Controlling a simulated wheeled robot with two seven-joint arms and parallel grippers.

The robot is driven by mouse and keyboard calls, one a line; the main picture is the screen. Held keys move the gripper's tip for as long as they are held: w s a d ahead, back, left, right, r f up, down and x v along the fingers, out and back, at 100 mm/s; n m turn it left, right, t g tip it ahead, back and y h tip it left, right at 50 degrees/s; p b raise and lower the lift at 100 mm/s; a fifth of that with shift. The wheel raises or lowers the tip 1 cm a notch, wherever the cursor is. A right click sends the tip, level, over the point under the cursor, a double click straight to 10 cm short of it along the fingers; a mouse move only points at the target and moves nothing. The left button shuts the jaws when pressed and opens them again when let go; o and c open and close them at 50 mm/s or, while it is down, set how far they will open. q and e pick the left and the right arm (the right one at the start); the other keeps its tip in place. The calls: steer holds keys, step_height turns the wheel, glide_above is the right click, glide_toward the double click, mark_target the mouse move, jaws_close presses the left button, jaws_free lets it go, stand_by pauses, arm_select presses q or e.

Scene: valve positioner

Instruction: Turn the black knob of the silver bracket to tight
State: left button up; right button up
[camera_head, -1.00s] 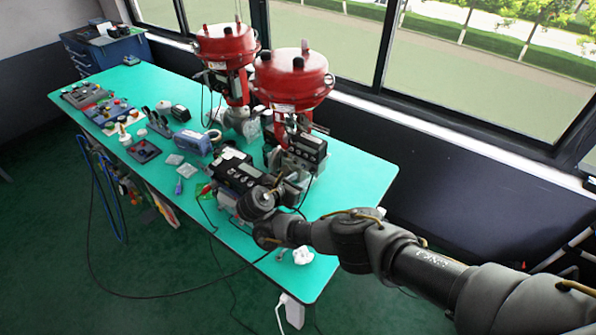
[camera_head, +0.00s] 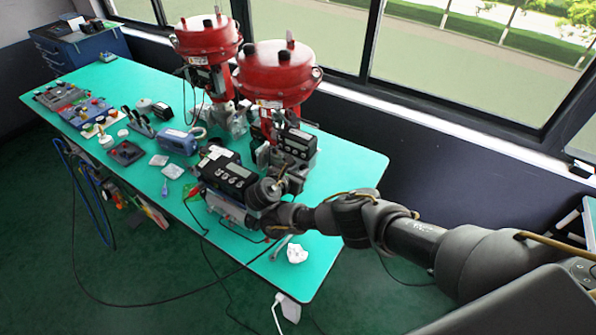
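My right arm comes in from the right, and my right gripper (camera_head: 276,184) is over the near end of the green table, in front of the nearer red valve actuator (camera_head: 276,76). A silver-grey part (camera_head: 296,170) shows beside the gripper, below a black box on the valve; I cannot tell for sure that it is the bracket. The black knob cannot be made out and may be hidden by the gripper. The finger opening is too small to judge. My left gripper is out of view.
The green table (camera_head: 335,170) stands by the windows. A second red actuator (camera_head: 207,40) is behind on the left. A blue device (camera_head: 176,142) and several small parts lie on the left. A crumpled white item (camera_head: 297,254) lies near the front corner.

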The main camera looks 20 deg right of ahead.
jaws_close()
steer(key=m+t, duration=0.1)
steer(key=m+y, duration=0.1)
steer(key=m, duration=0.1)
steer(key=m+t+y, duration=0.1)
steer(key=shift+s+f+t, duration=0.25)
steer(key=shift+s+t, duration=0.05)
steer(key=shift+m, duration=0.4)
steer(key=shift+d, duration=0.1)
steer(key=o, duration=0.7)
jaws_free()
steer(key=shift+c, duration=0.2)
steer(key=shift+r, duration=0.1)
